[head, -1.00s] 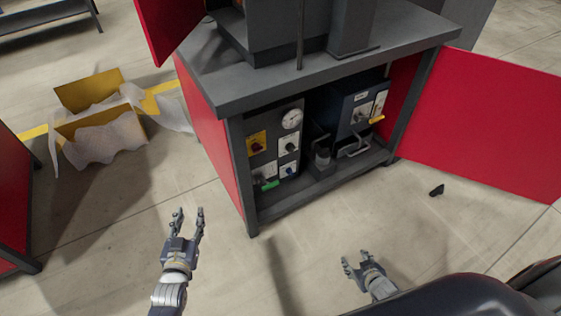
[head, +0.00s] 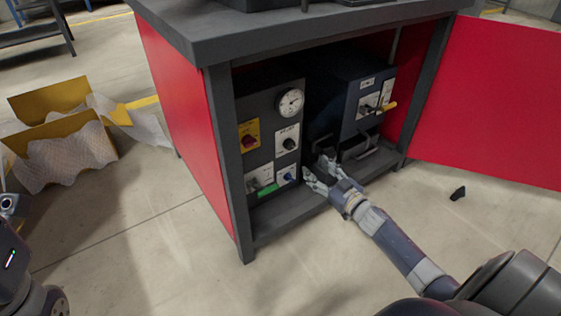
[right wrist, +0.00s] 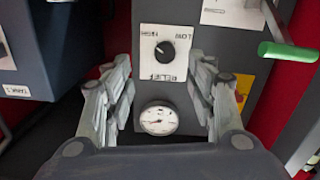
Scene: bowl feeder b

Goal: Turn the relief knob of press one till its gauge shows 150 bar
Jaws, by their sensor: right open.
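The relief knob (head: 289,144) is a black knob on a white plate on the dark panel inside the open cabinet. In the right wrist view the relief knob (right wrist: 165,52) and its "RELIEF" and "LOW" lettering appear upside down. The round white gauge (head: 290,102) sits above it; the gauge (right wrist: 158,118) also shows in the right wrist view, its reading too small to tell. My right gripper (head: 317,167) is open and empty, at the cabinet opening, below and right of the knob and apart from it. My left gripper is out of view.
A red switch (head: 249,142) on a yellow plate, a blue knob (head: 288,176) and a green handle (head: 266,190) are close by on the panel. A second dark unit (head: 345,100) stands to the right. The red door (head: 490,110) is open. A small black object (head: 458,193) lies on the floor.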

